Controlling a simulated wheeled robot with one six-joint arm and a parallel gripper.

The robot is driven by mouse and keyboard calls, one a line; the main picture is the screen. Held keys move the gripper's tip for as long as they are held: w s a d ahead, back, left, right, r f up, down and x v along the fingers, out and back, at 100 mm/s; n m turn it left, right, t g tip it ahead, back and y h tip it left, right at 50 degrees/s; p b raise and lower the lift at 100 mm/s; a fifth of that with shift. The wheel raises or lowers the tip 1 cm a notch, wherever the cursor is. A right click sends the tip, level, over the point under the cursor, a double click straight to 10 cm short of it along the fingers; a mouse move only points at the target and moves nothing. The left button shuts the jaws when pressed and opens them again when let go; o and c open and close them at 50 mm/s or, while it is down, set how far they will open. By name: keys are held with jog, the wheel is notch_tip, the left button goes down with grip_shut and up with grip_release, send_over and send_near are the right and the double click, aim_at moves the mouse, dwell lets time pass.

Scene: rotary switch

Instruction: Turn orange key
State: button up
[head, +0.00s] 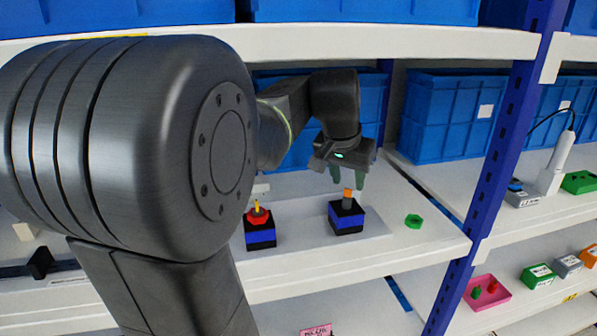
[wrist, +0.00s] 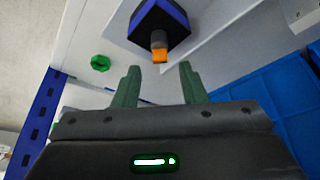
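The orange key (head: 347,193) stands up from a black and blue switch box (head: 346,219) on the middle shelf. In the wrist view the orange key (wrist: 160,55) shows at the end of a grey stem under the switch box (wrist: 158,24). My gripper (head: 347,180) is just above the key, with green fingers pointing down. In the wrist view my gripper (wrist: 158,75) is open, with one finger on each side of the key's line. The key appears a little beyond the fingertips, and the gap between them is empty.
A second box with a red and yellow knob (head: 258,214) stands to the left. A green hexagonal nut (head: 413,221) lies to the right. Blue bins (head: 448,115) stand behind, and a blue rack post (head: 495,150) rises at the right. A shelf (head: 300,38) runs overhead.

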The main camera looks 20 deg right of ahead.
aim_at(348, 193)
jog(key=shift+x, duration=1.25)
jog(key=shift+s+a, duration=0.1)
jog(key=shift+a, duration=0.05)
grip_shut()
